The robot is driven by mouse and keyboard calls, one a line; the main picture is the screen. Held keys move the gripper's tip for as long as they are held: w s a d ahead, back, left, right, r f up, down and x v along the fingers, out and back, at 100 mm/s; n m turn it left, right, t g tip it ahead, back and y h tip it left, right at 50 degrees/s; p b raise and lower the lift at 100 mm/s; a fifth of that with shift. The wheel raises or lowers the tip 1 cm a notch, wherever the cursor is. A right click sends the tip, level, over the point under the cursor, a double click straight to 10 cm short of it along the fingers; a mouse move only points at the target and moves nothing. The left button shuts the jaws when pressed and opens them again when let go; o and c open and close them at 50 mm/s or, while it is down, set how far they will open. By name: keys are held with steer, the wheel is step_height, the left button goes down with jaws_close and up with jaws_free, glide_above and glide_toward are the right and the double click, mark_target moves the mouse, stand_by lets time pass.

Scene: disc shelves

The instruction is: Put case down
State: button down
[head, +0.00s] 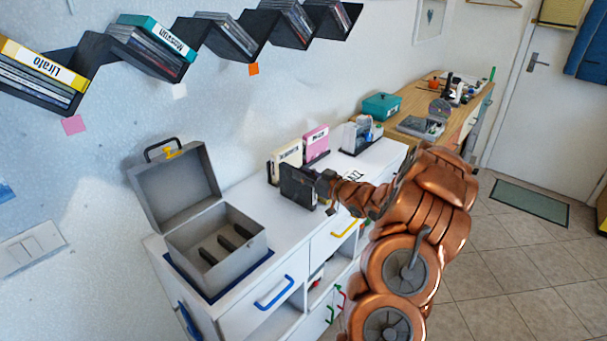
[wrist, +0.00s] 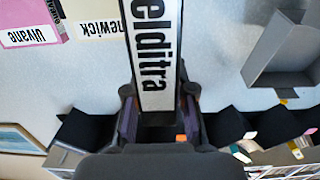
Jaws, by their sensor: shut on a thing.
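My gripper (head: 325,184) is shut on a dark case (head: 298,188) at the white cabinet top in the head view. In the wrist view the case's white spine (wrist: 154,45), lettered "elditra", stands between the fingers of my gripper (wrist: 160,112). The case is roughly upright, in front of a cream case (head: 287,158). I cannot tell whether it touches the cabinet top. The cream case, lettered "newick" in the wrist view (wrist: 98,28), and a pink case (head: 316,141) stand in dark holders behind.
An open grey box (head: 215,240) with dark slots stands on the cabinet (head: 240,188) at left. A rack of cases (head: 360,133) stands farther back. A black zigzag wall shelf (head: 92,50) holds several cases. Some cabinet top between box and holders is clear.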

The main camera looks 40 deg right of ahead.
steer(key=shift+f, duration=0.1)
steer(key=c, duration=1)
jaws_free()
steer(key=shift+r, duration=0.2)
steer(key=shift+s+d+f, duration=0.1)
steer(key=shift+s+d, duration=0.05)
steer(key=shift+s, duration=0.1)
steer(key=b+v, duration=0.2)
steer(key=v, duration=0.9)
steer(key=shift+s, duration=0.25)
